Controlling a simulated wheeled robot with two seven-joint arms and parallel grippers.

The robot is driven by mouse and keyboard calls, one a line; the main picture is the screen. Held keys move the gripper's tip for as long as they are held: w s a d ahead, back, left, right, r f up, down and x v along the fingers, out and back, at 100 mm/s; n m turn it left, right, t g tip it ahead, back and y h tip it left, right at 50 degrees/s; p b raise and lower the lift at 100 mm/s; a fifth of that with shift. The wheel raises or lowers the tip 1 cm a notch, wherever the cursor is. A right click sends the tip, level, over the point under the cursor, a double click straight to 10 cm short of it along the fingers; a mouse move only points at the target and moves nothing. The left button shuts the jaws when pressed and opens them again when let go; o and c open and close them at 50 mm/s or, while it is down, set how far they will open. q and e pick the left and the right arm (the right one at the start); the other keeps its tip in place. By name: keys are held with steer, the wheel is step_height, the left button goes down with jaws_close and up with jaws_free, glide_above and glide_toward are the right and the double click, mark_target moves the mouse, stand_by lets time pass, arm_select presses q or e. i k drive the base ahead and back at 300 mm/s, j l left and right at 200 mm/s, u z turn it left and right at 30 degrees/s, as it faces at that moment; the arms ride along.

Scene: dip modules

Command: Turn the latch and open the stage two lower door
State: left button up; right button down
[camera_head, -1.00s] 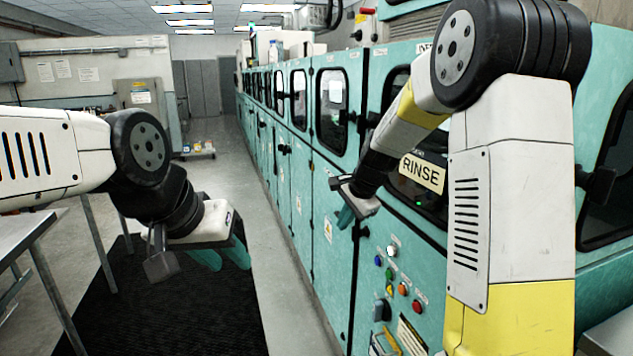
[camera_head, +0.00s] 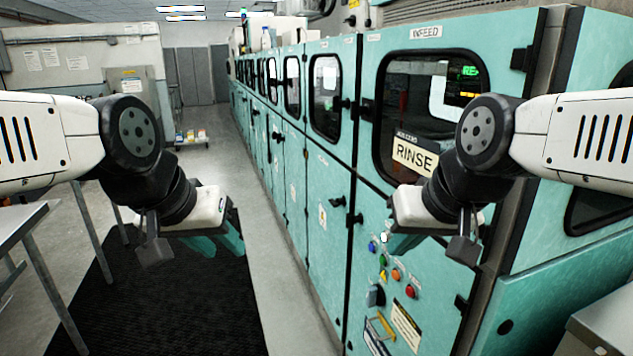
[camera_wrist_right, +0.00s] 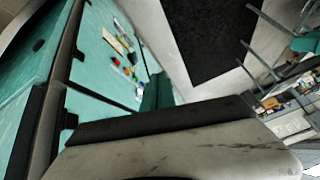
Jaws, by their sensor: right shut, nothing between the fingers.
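A row of teal cabinets stands along the right of the aisle in the head view. A tall lower door (camera_head: 325,270) with a small warning label is in this row. Dark latches (camera_head: 338,201) sit near its upper right edge. I cannot read which door is stage two. My right gripper (camera_head: 403,246) is shut and empty in front of the rinse cabinet, right of that door and apart from its latches. In the right wrist view its teal fingers (camera_wrist_right: 158,92) show past the grey housing. My left gripper (camera_head: 220,245) looks open and empty over the aisle.
A control panel with coloured buttons (camera_head: 397,275) and a dark switch (camera_head: 375,296) is below my right gripper. The RINSE sign (camera_head: 414,157) is above it. A black mat (camera_head: 170,310) covers the aisle floor. A metal table (camera_head: 22,222) stands at the left.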

mark_target(330, 244)
steer(key=i+j+u, duration=0.25)
steer(key=i, duration=0.25)
steer(key=i+j+u, duration=0.2)
steer(key=i, duration=0.3)
steer(key=l, duration=0.1)
